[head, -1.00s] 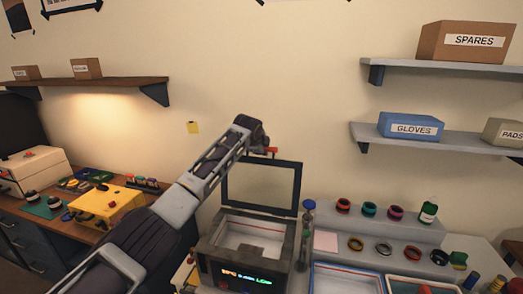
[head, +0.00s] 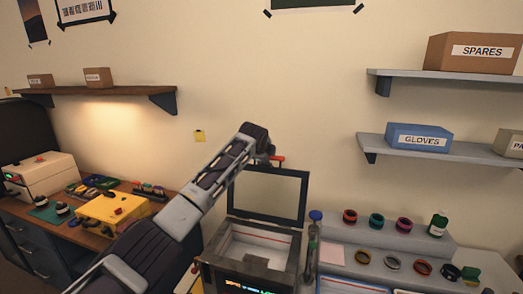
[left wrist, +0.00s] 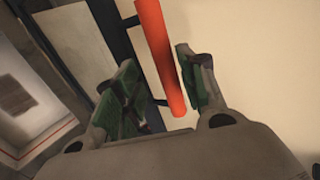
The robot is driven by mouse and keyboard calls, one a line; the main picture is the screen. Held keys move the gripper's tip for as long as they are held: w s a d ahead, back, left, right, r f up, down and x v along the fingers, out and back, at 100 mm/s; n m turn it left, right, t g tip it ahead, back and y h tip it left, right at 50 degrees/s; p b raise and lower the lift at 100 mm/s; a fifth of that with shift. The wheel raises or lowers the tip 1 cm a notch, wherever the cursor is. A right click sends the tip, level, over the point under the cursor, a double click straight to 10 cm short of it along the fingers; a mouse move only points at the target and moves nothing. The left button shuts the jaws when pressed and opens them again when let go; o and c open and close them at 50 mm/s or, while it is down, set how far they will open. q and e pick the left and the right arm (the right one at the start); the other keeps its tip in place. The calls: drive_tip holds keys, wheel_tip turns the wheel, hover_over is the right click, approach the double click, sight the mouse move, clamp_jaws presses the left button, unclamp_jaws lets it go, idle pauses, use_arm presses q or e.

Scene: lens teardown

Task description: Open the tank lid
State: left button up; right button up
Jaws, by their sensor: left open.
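The tank (head: 213,262) is a dark box with a pale interior and a lit display on its front. Its lid (head: 303,196), a dark frame around a clear pane, stands raised and roughly upright at the back. A red bar handle (head: 279,158) is at the lid's top edge. My left gripper (head: 268,156) is at that handle, at the top of the lid. In the left wrist view the red handle (left wrist: 160,50) passes between the two spread fingers of the left gripper (left wrist: 163,75), which is open. My right gripper is not in view.
A blue-capped bottle (head: 315,235) stands close to the tank's right side. A yellow box (head: 112,208) sits on the left bench. Open wall lies behind the lid.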

use_arm(q)
drive_tip(key=v, duration=1.1)
idle(0.5)
idle(0.3)
